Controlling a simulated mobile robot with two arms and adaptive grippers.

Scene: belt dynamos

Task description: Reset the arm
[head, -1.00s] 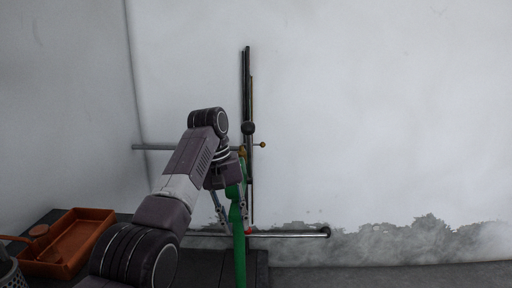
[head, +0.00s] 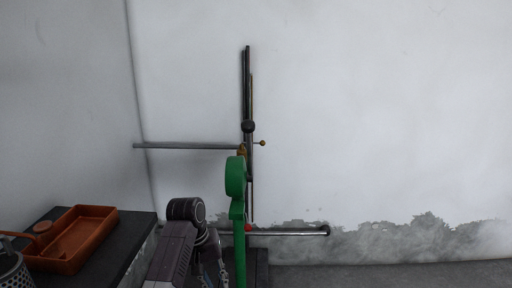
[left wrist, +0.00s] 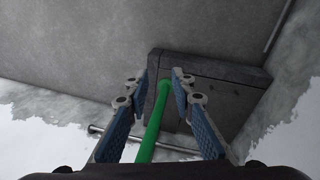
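My left arm shows at the bottom of the head view. Its gripper (head: 217,274) is low beside the green post, partly cut off by the frame's bottom edge. In the left wrist view the two blue-padded fingers of this gripper (left wrist: 160,82) are spread apart. The green post (head: 236,180), with a rounded top, stands upright in front of the wall rods. Nothing is held. My right gripper is in neither view.
Dark upright rods (head: 247,90) with a black knob stand against the wall, crossed by a grey horizontal rod (head: 185,146) and a lower metal bar (head: 290,232). A dark block (left wrist: 225,90) lies by the post. An orange tray (head: 108,211) sits on a dark table at left.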

